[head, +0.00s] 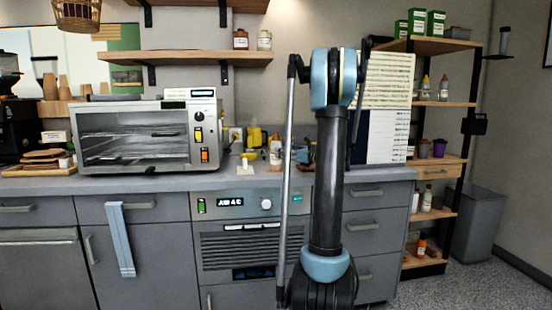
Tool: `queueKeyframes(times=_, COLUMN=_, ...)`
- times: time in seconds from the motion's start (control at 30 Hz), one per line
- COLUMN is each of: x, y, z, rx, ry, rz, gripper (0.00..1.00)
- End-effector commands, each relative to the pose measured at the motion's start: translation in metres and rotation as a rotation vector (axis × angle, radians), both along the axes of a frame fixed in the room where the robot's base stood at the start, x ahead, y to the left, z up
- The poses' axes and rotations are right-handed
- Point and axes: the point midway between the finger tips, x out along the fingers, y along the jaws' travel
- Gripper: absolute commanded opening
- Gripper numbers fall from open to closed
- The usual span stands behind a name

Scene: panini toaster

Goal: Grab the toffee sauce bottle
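A small group of bottles stands on the grey counter, just left of my raised arm. One pale bottle with a brownish body (275,153) is the nearest to my arm, and a squat yellow-topped bottle (245,164) stands left of it. Labels are too small to read, so I cannot tell which bottle holds toffee sauce. More bottles stand on the right shelf unit, including a white one with an orange top (444,87). My arm rises upright in the middle of the view and covers part of the counter. I cannot make out my gripper's fingers.
A steel toaster oven (148,136) fills the counter's left part, with a wooden board (40,168) beside it. A white panel (387,100) stands behind my arm. The shelf unit (440,160) and a grey bin (478,224) are at the right. Cabinets line the front.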

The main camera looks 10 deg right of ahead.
Motion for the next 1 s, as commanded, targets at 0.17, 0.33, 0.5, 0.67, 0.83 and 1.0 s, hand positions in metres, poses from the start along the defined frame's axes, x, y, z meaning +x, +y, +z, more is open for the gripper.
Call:
queueKeyframes(times=0.17, x=0.007, y=0.007, z=0.000, rx=0.000, ry=0.000, rz=0.001, gripper=0.71)
queueKeyframes(times=0.33, x=0.013, y=0.014, z=0.000, rx=0.000, ry=0.000, rz=0.001, gripper=0.71)
queueKeyframes(times=0.5, x=0.029, y=0.032, z=0.000, rx=0.000, ry=0.000, rz=0.003, gripper=0.71)
queueKeyframes(times=0.67, x=0.042, y=0.042, z=0.000, rx=0.000, ry=0.000, rz=0.001, gripper=0.71)
queueKeyframes(times=0.83, x=0.043, y=0.043, z=0.000, rx=0.000, ry=0.000, rz=0.000, gripper=0.71)
queueKeyframes(times=1.0, x=0.043, y=0.043, z=0.000, rx=0.000, ry=0.000, rz=0.000, gripper=0.46)
